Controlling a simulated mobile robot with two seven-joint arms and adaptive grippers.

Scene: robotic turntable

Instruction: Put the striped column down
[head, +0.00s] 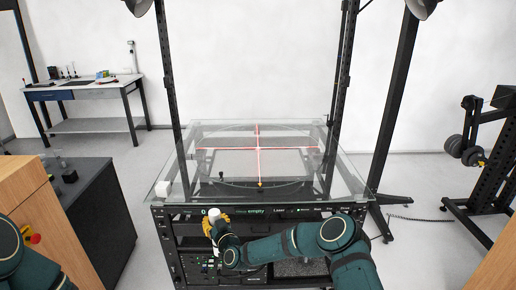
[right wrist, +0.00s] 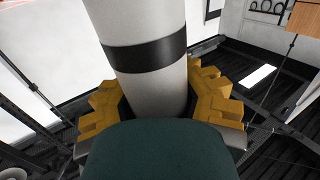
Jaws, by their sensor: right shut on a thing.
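The striped column, white with a black band, fills the middle of the right wrist view (right wrist: 145,50). In the head view its pale top (head: 214,210) shows just above my right gripper (head: 218,226). The yellow fingers of my right gripper (right wrist: 155,105) are shut around the column from both sides. The gripper holds it in front of the turntable frame, near its front left. The column's lower part is hidden by my gripper and arm. My left gripper is out of the head view; only part of my left arm shows at the lower left.
The turntable's clear top (head: 220,138) carries a red cross line and a ring. A dark-sided cabinet (head: 95,205) is at the left, a workbench (head: 85,92) at the back left.

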